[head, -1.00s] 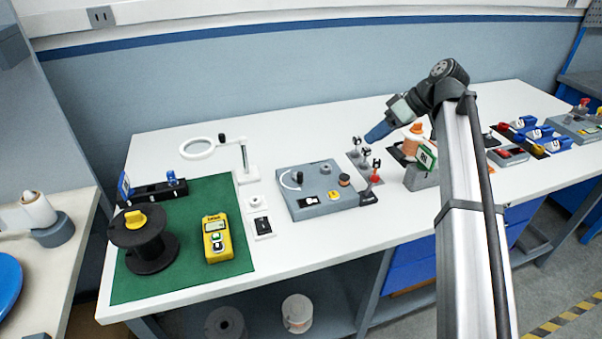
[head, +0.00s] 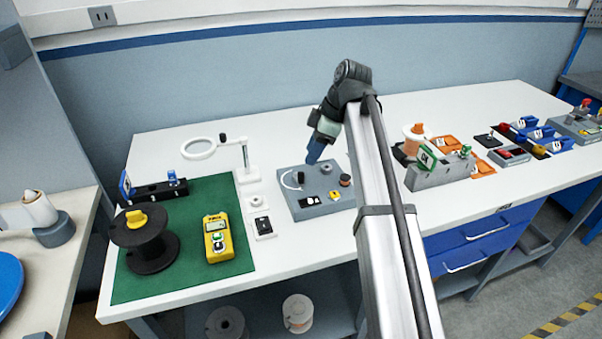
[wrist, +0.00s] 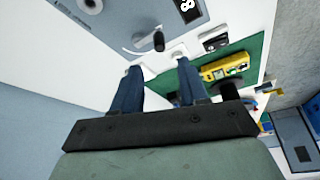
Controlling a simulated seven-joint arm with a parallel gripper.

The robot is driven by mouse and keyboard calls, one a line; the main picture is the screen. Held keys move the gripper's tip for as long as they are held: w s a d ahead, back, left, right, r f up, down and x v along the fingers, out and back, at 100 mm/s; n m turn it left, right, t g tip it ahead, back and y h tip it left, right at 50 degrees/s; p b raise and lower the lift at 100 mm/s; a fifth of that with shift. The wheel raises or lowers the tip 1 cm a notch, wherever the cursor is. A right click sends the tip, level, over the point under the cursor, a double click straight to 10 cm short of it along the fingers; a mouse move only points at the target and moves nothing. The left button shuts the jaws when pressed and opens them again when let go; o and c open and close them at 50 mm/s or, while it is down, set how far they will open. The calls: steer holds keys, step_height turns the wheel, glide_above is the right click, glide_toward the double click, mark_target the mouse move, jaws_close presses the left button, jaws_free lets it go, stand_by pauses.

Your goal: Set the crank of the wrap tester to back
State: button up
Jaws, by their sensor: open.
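The wrap tester looks to be the grey box (head: 338,203) in the middle of the bench, also seen in the wrist view (wrist: 195,32). Its crank shows as a black upright knob (head: 300,178) at the box's left side, next to a pale curved line. In the wrist view the crank knob (wrist: 158,41) stands beyond my fingertips, with a pale arm or line beside it. My gripper (head: 313,160) is above the back of the box, pointing down. Its two blue fingers (wrist: 157,75) are apart and hold nothing. I see no contact with the crank.
A green mat (head: 200,278) with a black spool (head: 146,240) and yellow meter (head: 218,238) lies left. A magnifier stand (head: 245,165) is behind left of the box. A grey fixture (head: 440,175) stands to the right. Bare bench lies in front of the box.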

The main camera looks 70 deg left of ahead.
mark_target(301, 173)
steer(key=x, duration=0.8)
steer(key=shift+s+f, duration=0.15)
steer(key=shift+f, duration=0.15)
jaws_close()
